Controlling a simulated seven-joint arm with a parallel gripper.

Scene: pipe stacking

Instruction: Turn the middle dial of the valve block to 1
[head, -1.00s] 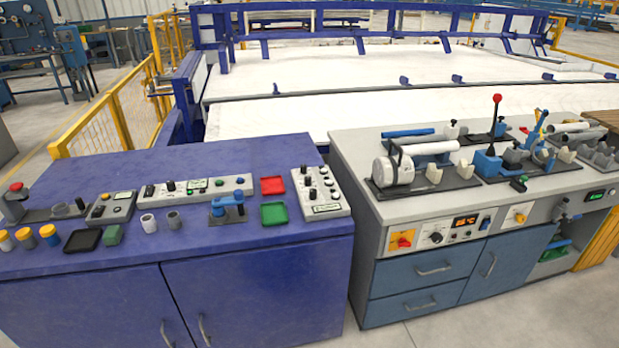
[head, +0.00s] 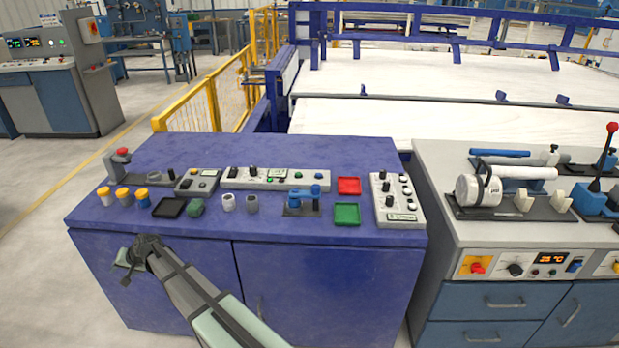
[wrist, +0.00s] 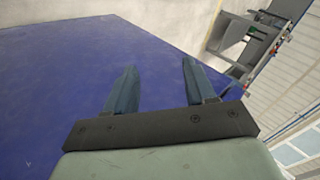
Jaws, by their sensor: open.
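A grey block (head: 398,199) with black dials in a column on its left and smaller knobs on its right stands at the right end of the blue bench. It looks like the valve block; its dial settings are too small to read. A long grey panel (head: 300,180) with dials and buttons lies along the middle of the bench. My gripper (head: 130,263) is in front of the bench's left cabinet door, below the top and far left of the dial block. In the wrist view my gripper (wrist: 158,66) is open, with nothing between its fingers.
The blue bench top (head: 250,147) is clear at the back. Along its front are yellow-capped cups (head: 122,196), a black tray (head: 168,208), a blue clamp (head: 303,198), a red tray (head: 349,186) and a green tray (head: 347,214). A grey workbench (head: 440,165) stands to the right.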

